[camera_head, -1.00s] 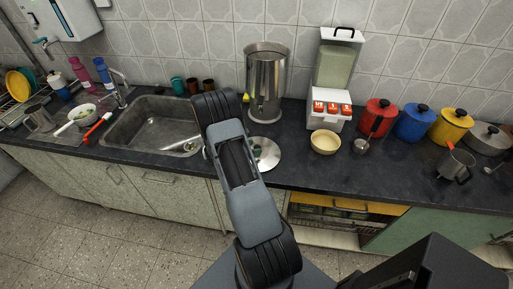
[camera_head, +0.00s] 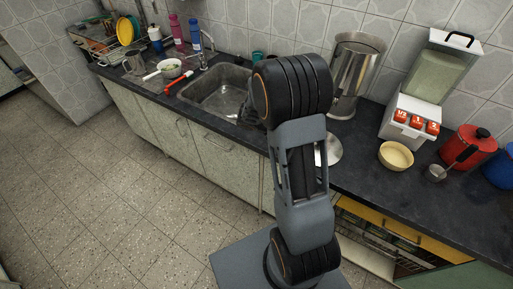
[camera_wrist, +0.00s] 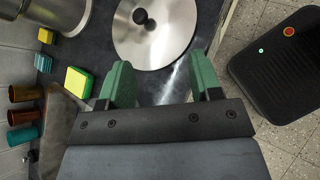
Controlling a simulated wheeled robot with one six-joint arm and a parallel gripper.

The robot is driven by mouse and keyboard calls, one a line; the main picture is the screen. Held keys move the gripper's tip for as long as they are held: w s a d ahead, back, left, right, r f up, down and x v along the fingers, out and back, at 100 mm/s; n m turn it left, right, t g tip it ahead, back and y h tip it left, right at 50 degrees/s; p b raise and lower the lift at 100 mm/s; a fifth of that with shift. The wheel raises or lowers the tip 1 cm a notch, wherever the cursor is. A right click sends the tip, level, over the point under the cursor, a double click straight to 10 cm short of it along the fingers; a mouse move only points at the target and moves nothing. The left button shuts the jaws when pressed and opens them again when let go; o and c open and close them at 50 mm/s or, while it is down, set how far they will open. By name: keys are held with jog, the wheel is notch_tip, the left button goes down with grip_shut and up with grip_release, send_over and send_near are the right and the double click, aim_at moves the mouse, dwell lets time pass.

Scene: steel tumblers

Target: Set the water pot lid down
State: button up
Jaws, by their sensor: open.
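The water pot lid (camera_head: 331,150) is a round steel disc lying on the dark counter, partly hidden behind my arm in the head view. The wrist view shows the lid (camera_wrist: 168,48) with its black knob, beyond my fingertips. My gripper (camera_wrist: 160,73) has two green fingers spread wide with nothing between them. The knob is clear of both fingers. The steel water pot (camera_head: 351,78) stands uncovered at the back of the counter by the wall. Its lower side also shows in the wrist view (camera_wrist: 62,12).
A cream bowl (camera_head: 396,155) and a dispenser (camera_head: 411,118) stand right of the lid. The sink (camera_head: 216,95) is to the left. A yellow-green sponge (camera_wrist: 78,82) and several tumblers (camera_wrist: 22,115) lie left in the wrist view. The floor in front is clear.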

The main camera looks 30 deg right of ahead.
jog(key=s+a+r+m+t+y, duration=0.3)
jog(key=s+a+r+m+y, duration=0.1)
jog(key=a, duration=0.6)
jog(key=s+a+r+m+t+y, duration=0.4)
jog(key=s+a+r+m+y, duration=0.1)
jog(key=a+r, duration=0.3)
jog(key=shift+s+a+r+m+t+y, duration=0.25)
jog(key=shift+a+m+y, duration=0.35)
jog(key=shift+a+m, duration=0.3)
